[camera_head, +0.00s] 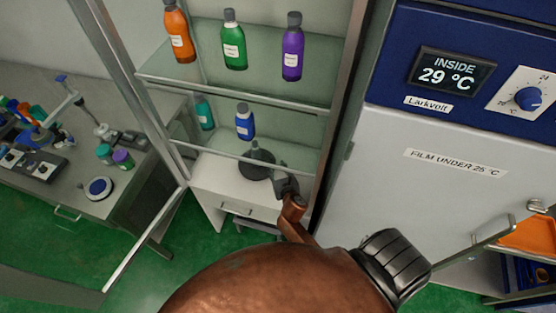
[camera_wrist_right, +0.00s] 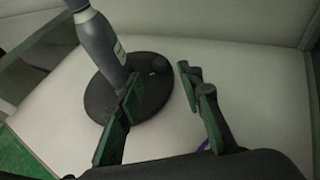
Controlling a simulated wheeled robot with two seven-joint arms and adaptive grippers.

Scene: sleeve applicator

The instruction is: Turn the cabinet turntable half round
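The turntable (camera_head: 250,172) is a dark round disc on the white cabinet floor. My right gripper (camera_head: 284,182) is at the turntable's right side in the head view. In the right wrist view my right gripper (camera_wrist_right: 160,74) is open, its green-padded fingers apart, one over the disc and one beyond its right edge. Whether a finger touches the disc cannot be told. My left gripper is not in view.
Glass shelves above hold an orange bottle (camera_head: 178,32), a green bottle (camera_head: 233,42), a purple bottle (camera_head: 292,48), a blue bottle (camera_head: 245,122) and a teal bottle (camera_head: 204,113). The cabinet's right post (camera_head: 340,110) stands close to my arm. A blue-topped unit (camera_head: 450,100) is at right.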

